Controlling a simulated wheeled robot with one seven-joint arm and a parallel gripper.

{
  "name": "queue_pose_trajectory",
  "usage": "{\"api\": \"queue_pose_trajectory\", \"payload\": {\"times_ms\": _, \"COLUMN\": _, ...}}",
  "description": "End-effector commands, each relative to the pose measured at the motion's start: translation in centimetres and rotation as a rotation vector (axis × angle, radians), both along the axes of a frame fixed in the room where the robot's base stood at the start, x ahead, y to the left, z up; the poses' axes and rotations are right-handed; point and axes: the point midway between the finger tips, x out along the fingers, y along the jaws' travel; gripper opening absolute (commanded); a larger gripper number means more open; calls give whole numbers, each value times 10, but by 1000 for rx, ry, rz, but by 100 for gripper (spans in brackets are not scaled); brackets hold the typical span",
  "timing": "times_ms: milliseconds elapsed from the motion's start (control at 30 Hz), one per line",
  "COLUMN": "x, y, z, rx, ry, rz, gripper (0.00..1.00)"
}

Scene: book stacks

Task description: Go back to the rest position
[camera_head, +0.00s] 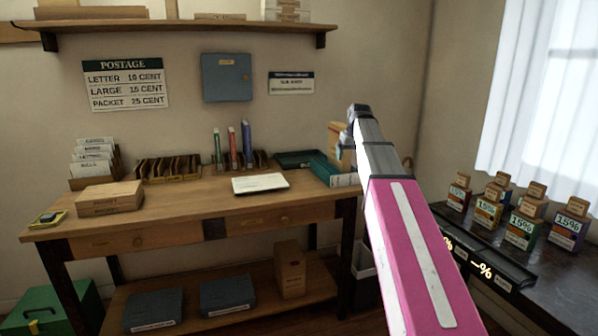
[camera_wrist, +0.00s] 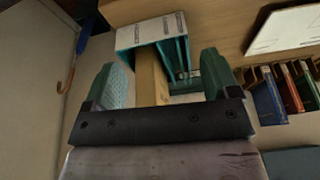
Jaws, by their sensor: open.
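My pink and grey arm reaches up across the right of the head view, toward the back right of the wooden desk (camera_head: 150,215). My gripper (camera_wrist: 163,78) is open in the wrist view, with its two green-grey fingers spread apart. Between and beyond them are a tan box (camera_wrist: 151,80) and a teal holder with a white label face (camera_wrist: 150,32). I cannot tell whether the fingers touch either one. In the head view, the teal holder (camera_head: 325,170) stands at the desk's right end. The arm partly hides that corner.
A white sheet (camera_head: 260,183) lies mid-desk, with coloured upright books (camera_head: 246,143) behind it. A shelf (camera_head: 180,27) runs above. On the right, a dark counter (camera_head: 560,285) carries several small boxes marked 15% (camera_head: 520,230). A green box (camera_head: 55,310) sits on the floor at left.

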Motion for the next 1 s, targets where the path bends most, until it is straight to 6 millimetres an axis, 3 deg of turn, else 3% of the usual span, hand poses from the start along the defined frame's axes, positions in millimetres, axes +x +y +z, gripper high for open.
{"api": "queue_pose_trajectory", "payload": {"times_ms": 33, "x": -13, "y": 1, "z": -27, "rx": -1, "ry": 18, "rz": -10, "gripper": 81}}
{"api": "queue_pose_trajectory", "payload": {"times_ms": 100, "x": -25, "y": 2, "z": -58, "rx": -2, "ry": 35, "rz": -26, "gripper": 81}}
{"api": "queue_pose_trajectory", "payload": {"times_ms": 400, "x": -85, "y": 4, "z": -180, "rx": -11, "ry": 114, "rz": -89, "gripper": 81}}
{"api": "queue_pose_trajectory", "payload": {"times_ms": 700, "x": -161, "y": 6, "z": -283, "rx": -25, "ry": 188, "rz": -148, "gripper": 81}}
{"api": "queue_pose_trajectory", "payload": {"times_ms": 1000, "x": -249, "y": 7, "z": -364, "rx": -44, "ry": 261, "rz": -202, "gripper": 81}}
